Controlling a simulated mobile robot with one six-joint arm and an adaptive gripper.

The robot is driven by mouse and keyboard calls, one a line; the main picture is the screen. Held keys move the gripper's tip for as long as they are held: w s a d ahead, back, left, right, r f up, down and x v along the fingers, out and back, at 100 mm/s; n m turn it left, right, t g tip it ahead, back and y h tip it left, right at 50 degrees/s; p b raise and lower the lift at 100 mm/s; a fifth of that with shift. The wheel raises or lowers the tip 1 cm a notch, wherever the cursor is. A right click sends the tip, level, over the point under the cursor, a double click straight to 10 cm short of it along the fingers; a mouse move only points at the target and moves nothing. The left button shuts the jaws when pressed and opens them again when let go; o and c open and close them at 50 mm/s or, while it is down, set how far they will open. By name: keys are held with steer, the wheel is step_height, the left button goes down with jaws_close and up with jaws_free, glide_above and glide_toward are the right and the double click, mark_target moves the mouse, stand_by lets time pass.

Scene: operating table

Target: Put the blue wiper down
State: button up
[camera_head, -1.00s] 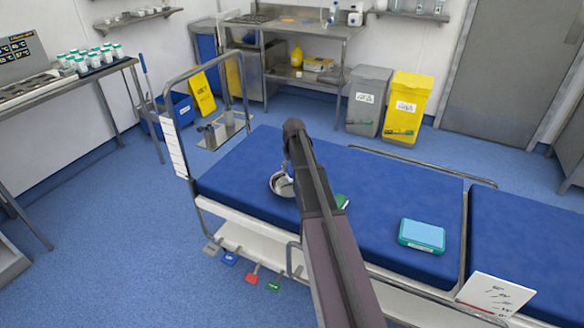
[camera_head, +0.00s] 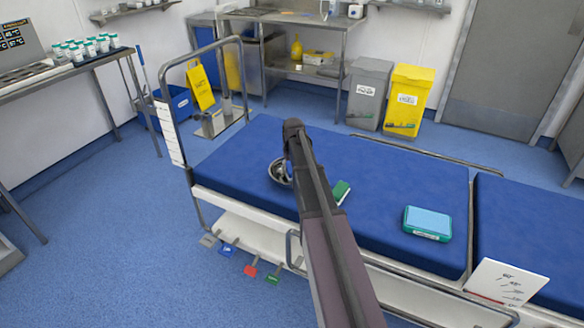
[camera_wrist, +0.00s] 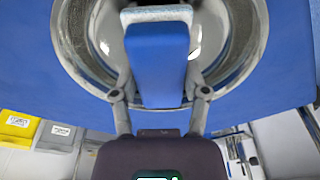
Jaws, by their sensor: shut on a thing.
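The blue wiper (camera_wrist: 158,62) is a blue block with a pale grey-white end, seen upright in the picture in the wrist view. My gripper (camera_wrist: 160,88) is shut on it, one finger on each side. Behind the wiper is a round shiny metal bowl (camera_wrist: 246,38); the gap between them cannot be judged. In the head view the bowl (camera_head: 277,173) stands on the blue operating table (camera_head: 235,150), partly covered by my arm. My gripper and the wiper are mostly hidden behind my arm there.
A green pad (camera_head: 342,191) lies right of the bowl. A teal box with a light blue top (camera_head: 427,222) lies further right. A metal end rail (camera_head: 168,95) stands at the table's left end. The mattress between box and far rail is clear.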

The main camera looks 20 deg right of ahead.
steer(key=o, duration=1.1)
step_height(320, 180, up, 7)
steer(key=p, duration=0.7)
stand_by(0.5)
